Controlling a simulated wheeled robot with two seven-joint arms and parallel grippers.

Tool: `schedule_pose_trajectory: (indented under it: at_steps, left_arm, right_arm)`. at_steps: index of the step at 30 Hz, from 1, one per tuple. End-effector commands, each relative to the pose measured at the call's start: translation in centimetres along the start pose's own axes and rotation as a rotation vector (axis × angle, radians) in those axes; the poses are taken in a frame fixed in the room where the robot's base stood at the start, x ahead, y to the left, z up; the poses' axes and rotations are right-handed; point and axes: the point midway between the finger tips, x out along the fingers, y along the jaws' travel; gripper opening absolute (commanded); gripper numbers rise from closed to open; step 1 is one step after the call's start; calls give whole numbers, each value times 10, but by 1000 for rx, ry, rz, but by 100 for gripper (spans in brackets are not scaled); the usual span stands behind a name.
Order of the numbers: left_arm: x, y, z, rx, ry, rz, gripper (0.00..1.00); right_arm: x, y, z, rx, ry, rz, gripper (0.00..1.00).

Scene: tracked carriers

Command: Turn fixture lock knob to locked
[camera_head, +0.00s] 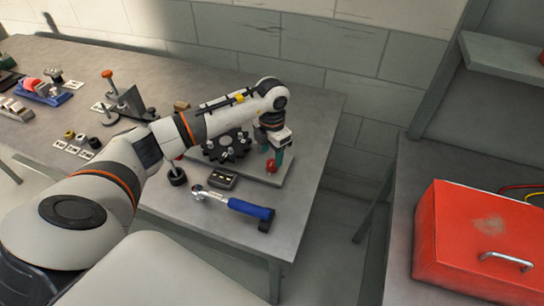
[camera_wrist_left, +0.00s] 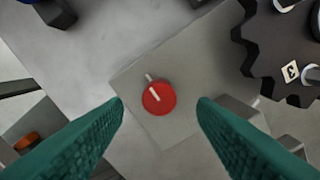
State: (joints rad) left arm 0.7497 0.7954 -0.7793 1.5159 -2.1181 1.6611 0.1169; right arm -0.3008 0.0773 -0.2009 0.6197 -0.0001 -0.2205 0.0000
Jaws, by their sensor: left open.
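The fixture lock knob (camera_head: 271,166) is a small red round knob near the right end of a grey fixture plate (camera_head: 245,171). In the left wrist view the knob (camera_wrist_left: 160,100) carries a white pointer line slanting toward the upper left, with a short pale mark or pin on the plate just beyond its rim. My left gripper (camera_head: 273,157) points down over the knob. Its teal fingers are open in the left wrist view (camera_wrist_left: 160,106), one to each side of the knob, with clear gaps. I cannot tell the exact height. My right gripper is not in view.
A black toothed wheel (camera_head: 226,147) sits on the plate beside my gripper. A blue-handled wrench (camera_head: 240,207) and a small dark box (camera_head: 222,179) lie on the bench in front. A red toolbox (camera_head: 478,240) stands on another table at right.

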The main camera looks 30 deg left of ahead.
Motion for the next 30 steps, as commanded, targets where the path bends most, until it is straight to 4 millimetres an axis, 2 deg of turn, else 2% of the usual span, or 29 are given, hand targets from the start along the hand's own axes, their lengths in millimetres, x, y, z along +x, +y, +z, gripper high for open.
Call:
schedule_pose_trajectory:
  at_steps: [3,7,18,26,30]
  left_arm:
    - [18,0,0,-2,-2,2,52]
    - [30,0,0,0,0,1,52]
    - [36,0,0,0,1,0,52]
    - [36,0,0,0,1,0,10]
    - [36,0,0,-3,1,0,7]
  right_arm:
    - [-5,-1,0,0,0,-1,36]
    - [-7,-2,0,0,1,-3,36]
    - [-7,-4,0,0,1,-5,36]
    - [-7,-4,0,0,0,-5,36]
    - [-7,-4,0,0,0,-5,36]
